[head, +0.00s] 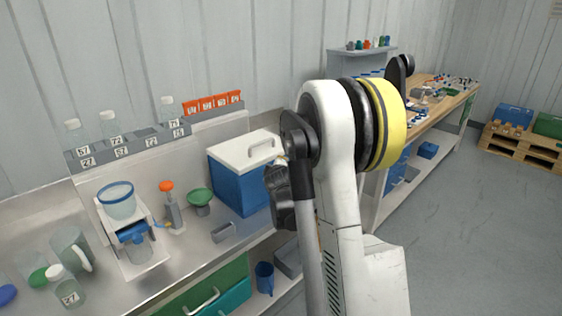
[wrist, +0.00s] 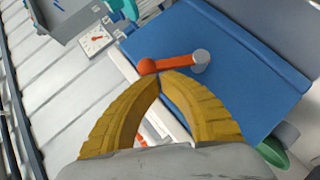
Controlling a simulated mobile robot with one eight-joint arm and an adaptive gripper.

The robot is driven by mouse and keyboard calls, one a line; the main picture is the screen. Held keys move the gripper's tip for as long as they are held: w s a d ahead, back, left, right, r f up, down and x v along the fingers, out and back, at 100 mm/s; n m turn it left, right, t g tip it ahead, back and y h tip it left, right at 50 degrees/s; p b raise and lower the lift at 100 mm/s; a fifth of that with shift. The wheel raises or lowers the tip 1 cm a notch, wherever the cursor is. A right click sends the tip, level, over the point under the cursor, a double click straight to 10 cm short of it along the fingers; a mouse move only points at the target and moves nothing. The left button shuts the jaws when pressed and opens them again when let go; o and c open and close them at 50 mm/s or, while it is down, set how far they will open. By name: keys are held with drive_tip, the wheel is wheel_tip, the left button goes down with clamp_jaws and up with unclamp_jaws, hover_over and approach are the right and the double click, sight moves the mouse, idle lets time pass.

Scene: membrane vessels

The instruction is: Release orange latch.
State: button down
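The orange latch (wrist: 172,64) is a short bar on a blue panel (wrist: 235,75) in the wrist view. It has a round orange knob at its left end and a grey round end at its right. My gripper (wrist: 160,78) has yellow ribbed fingers that arch together, with their tips meeting at the lower edge of the latch bar, near the knob. The tips look closed; I cannot tell whether they touch the latch, and no part of it shows between them. In the head view a blue box (head: 232,183) with a white lid stands on the counter; no latch shows there, and my arm hides my fingers.
In the head view, a green funnel (head: 200,197), an orange-topped bottle (head: 172,208) and a filter vessel (head: 118,203) stand left of the box. Racked bottles line the back.

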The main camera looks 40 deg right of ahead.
drive_tip(key=d+m+g+y+p, duration=0.1)
drive_tip(key=d+y, duration=0.1)
drive_tip(key=shift+w+f+m+y+p, duration=0.1)
drive_tip(key=shift+m+y+p, duration=0.2)
drive_tip(key=shift+m+p, duration=0.1)
drive_tip(key=shift+d+f+m+g+y+p, duration=0.35)
drive_tip(key=shift+d+m+y, duration=0.35)
drive_tip(key=shift+y, duration=0.4)
drive_tip(key=d+f+y, duration=0.1)
drive_tip(key=d+f+m+y, duration=0.1)
drive_tip(key=y, duration=0.1)
drive_tip(key=shift+w+f+m+g, duration=0.15)
drive_tip(key=shift+f+m+g, duration=0.1)
drive_tip(key=shift+f+m, duration=0.1)
drive_tip(key=shift+f, duration=0.1)
